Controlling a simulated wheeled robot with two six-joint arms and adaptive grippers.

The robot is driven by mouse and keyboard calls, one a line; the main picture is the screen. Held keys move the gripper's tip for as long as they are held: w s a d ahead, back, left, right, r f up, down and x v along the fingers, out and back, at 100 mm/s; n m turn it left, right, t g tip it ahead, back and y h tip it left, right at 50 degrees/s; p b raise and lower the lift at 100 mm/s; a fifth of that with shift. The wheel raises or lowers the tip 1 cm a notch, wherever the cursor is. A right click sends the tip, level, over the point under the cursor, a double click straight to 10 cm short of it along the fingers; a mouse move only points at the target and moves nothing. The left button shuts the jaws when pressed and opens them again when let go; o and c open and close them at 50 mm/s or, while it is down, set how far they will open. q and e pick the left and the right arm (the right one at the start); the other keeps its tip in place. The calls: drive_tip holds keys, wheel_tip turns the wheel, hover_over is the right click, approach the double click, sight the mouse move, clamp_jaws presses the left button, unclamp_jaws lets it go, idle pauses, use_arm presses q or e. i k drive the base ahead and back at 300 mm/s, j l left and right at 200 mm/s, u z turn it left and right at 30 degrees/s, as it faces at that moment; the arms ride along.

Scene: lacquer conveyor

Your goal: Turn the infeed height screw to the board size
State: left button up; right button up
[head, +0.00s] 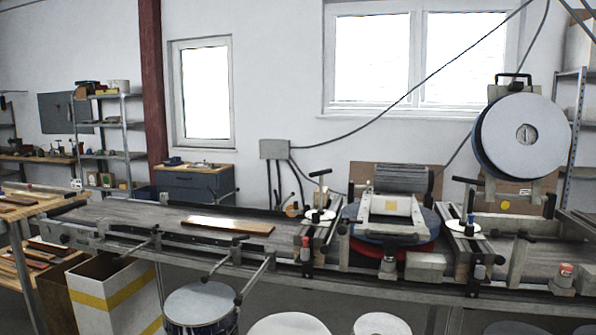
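A height screw (320,196) with a dark crank handle on top and a pale round dial stands over the conveyor, left of the lacquering unit. A similar screw (470,210) with a dial stands to the right of the unit. The frame does not label which is the infeed screw; the left one is on the side where a board lies. The brown board (228,225) lies flat on the conveyor bed (130,218), apart from the left screw. Any dial reading is too small to read. Neither of my grippers shows in the head view.
The lacquering unit (390,207) sits between the two screws. Side rods with dark knobs (238,300) stick out from the conveyor's front. A blue drum (200,310) and an open carton (112,295) stand below. A large round reel (522,135) hangs at right.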

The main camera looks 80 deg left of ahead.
sight(320, 173)
drive_tip(key=u, duration=2.65)
drive_tip(key=i+j+u, duration=0.1)
drive_tip(key=i+j, duration=0.1)
drive_tip(key=i, duration=0.05)
